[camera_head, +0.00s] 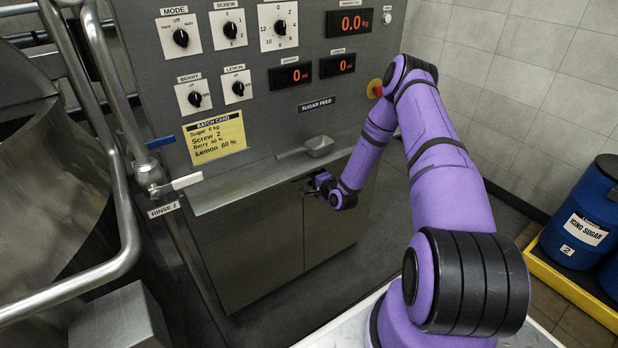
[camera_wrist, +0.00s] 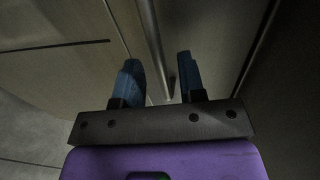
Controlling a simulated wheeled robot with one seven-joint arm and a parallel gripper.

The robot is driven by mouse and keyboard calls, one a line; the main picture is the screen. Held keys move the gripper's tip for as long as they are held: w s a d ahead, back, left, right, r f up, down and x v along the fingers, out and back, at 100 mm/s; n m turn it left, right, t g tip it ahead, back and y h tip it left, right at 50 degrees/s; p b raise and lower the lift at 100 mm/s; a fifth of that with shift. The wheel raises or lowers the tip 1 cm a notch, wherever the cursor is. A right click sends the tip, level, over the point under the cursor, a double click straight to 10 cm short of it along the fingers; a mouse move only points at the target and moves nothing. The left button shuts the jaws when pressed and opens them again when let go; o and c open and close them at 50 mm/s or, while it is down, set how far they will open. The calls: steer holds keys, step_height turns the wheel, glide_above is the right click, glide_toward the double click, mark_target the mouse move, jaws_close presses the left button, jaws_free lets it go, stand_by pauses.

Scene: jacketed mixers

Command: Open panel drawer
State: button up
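The grey control panel (camera_head: 262,120) stands ahead of me, with a metal ledge and plain fronts below it. The left front (camera_head: 245,250) and the right front (camera_head: 340,232) meet at a vertical seam. My gripper (camera_head: 318,184) is just below the ledge, near the top of that seam. In the wrist view my gripper (camera_wrist: 158,75) is open, with its two blue fingers apart. A long metal bar handle (camera_wrist: 152,40) runs between the fingers; I cannot tell whether they touch it. The fronts look shut. The handle is mostly hidden in the head view.
A small metal scoop or tray (camera_head: 320,146) sits on the ledge above my gripper. Steel pipe rails (camera_head: 100,80) and a mixer vessel (camera_head: 50,190) stand at left. Blue drums (camera_head: 585,225) stand on a yellow pallet at right. The floor before the left front is clear.

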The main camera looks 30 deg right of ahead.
steer(key=shift+w+f, duration=0.25)
steer(key=shift+w, duration=0.9)
jaws_close()
steer(key=shift+s, duration=0.1)
